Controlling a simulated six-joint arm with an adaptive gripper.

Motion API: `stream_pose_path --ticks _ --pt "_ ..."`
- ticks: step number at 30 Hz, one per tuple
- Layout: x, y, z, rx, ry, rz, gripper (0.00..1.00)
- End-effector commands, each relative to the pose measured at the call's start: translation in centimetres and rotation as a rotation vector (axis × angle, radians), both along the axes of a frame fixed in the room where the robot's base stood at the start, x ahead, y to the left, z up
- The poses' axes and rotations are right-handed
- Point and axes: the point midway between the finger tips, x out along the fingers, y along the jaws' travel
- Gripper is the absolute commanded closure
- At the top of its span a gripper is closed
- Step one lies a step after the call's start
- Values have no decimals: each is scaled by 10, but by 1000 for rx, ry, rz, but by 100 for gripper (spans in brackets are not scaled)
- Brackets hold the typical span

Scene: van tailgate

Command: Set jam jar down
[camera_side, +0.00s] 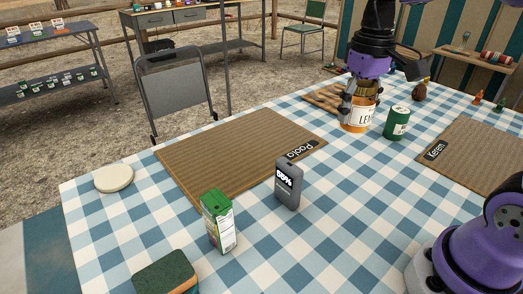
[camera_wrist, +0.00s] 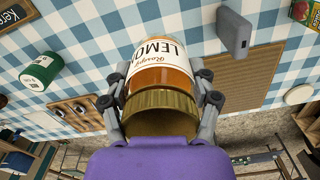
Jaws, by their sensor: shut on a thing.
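The jam jar (camera_side: 356,116) has orange contents, a gold lid and a white label with "LEMO" readable in the wrist view (camera_wrist: 160,62). My gripper (camera_side: 360,92) is shut on the jar near its lid, with a finger on each side; the wrist view shows the fingers (camera_wrist: 163,95) against it. The jar looks upright, at or just above the checked tablecloth (camera_side: 255,240); I cannot tell if its base touches.
Small figures (camera_side: 478,99) are at right. Cloth before the jar is clear.

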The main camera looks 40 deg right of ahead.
Motion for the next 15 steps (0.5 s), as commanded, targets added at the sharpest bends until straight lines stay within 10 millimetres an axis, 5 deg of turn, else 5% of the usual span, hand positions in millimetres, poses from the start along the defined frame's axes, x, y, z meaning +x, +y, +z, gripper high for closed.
stream_pose_path --ticks 8,15 --pt "4 74 0 0 -3 355 89" --pt "-27 181 0 0 -4 887 89"
